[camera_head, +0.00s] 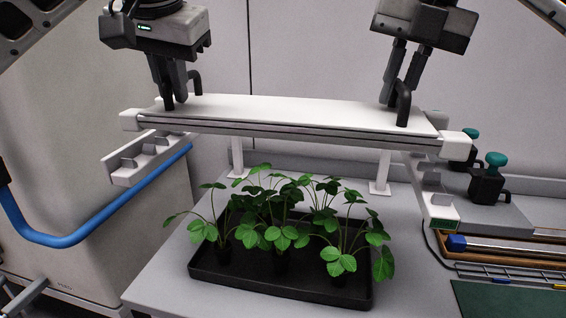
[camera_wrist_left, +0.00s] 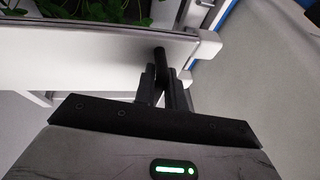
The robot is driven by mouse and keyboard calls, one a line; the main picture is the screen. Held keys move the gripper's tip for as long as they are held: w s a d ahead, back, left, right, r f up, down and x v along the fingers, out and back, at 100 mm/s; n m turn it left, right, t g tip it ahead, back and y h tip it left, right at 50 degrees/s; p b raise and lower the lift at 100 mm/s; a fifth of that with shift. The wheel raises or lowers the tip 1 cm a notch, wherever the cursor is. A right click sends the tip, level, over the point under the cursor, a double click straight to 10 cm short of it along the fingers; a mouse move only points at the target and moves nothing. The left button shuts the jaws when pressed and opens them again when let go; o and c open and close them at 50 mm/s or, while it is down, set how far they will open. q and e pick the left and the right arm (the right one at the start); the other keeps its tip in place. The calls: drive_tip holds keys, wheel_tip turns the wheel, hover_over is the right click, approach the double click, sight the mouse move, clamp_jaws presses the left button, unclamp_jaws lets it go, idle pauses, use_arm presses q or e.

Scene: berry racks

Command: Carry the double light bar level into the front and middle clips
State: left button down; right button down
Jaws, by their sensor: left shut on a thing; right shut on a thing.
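The white double light bar (camera_head: 290,112) spans the middle of the head view above the plants, looking close to level, with a black handle near each end. My left gripper (camera_head: 170,102) is shut on its left handle (camera_head: 197,84); the wrist view shows the fingers (camera_wrist_left: 165,95) around that handle. My right gripper (camera_head: 397,95) is shut on the right handle (camera_head: 403,105). White clip rails with several clips stand at the left (camera_head: 140,160) and right (camera_head: 435,195), below the bar's end caps. Whether the end caps touch any clip cannot be told.
A black tray (camera_head: 280,292) of leafy plants sits on the grey table (camera_head: 170,285) under the bar. A blue hose or rail (camera_head: 100,220) curves at the left. Black clamps with teal knobs (camera_head: 497,159) and a shelf of tools (camera_head: 500,245) are at the right.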

sight(174, 108)
use_arm(q)
drive_tip(key=shift+a+f, duration=0.15)
drive_tip(key=shift+a, duration=0.05)
use_arm(e)
drive_tip(key=shift+d+f, duration=0.1)
drive_tip(key=shift+d, duration=0.15)
